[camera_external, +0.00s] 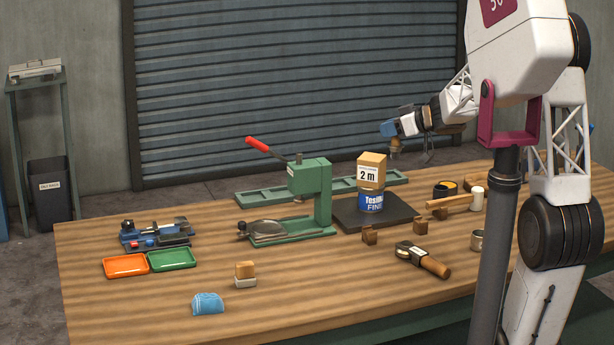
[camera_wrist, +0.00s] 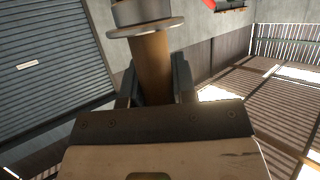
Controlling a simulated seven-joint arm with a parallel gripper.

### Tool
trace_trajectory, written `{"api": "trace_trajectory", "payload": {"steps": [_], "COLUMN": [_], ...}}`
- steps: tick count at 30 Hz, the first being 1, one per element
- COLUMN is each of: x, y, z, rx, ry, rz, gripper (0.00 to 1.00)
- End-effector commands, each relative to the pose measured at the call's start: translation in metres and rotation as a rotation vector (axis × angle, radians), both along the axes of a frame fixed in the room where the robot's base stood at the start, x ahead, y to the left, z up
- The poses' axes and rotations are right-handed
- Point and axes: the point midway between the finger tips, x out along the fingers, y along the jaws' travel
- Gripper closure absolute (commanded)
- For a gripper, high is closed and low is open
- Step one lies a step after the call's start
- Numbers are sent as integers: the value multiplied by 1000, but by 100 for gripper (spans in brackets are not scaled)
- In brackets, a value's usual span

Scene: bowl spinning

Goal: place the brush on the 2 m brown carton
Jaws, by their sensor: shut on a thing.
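My gripper (camera_external: 391,130) is in the air above and right of the 2 m brown carton (camera_external: 371,170), clear of it. It is shut on a brown-handled thing (camera_external: 395,148), small in this view. In the wrist view my gripper (camera_wrist: 154,88) has a finger on either side of its round brown handle (camera_wrist: 151,62), with a grey flange (camera_wrist: 146,28) at the far end. I cannot tell if this is the brush. The carton stands upright on a blue and white tin (camera_external: 371,200). A wood-topped block with a pale base (camera_external: 245,273), possibly a brush, stands on the table.
The tin stands on a dark plate (camera_external: 400,211). A green press with a red lever (camera_external: 311,195) stands left of it. A wooden-handled tool (camera_external: 423,260), a blue cloth-like thing (camera_external: 208,303) and orange and green trays (camera_external: 126,265) lie nearer the front. The front middle is clear.

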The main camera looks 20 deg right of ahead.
Motion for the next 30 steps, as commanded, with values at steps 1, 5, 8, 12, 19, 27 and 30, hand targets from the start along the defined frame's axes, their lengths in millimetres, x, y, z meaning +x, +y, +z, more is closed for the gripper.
{"api": "trace_trajectory", "payload": {"steps": [1, 5, 8, 12, 19, 27, 30], "x": [1, 2, 2, 2, 12, 49, 65], "y": [-2, -4, -4, -3, -4, -5, -5], "z": [0, 1, 1, 1, 0, -4, -6], "rx": [0, 1, 1, 0, 1, 1, 1], "ry": [0, 1, 1, 0, 1, 1, 1], "rz": [-2, -3, -3, -2, -2, -1, -1], "gripper": [98, 98, 98, 98, 98, 98, 98]}}
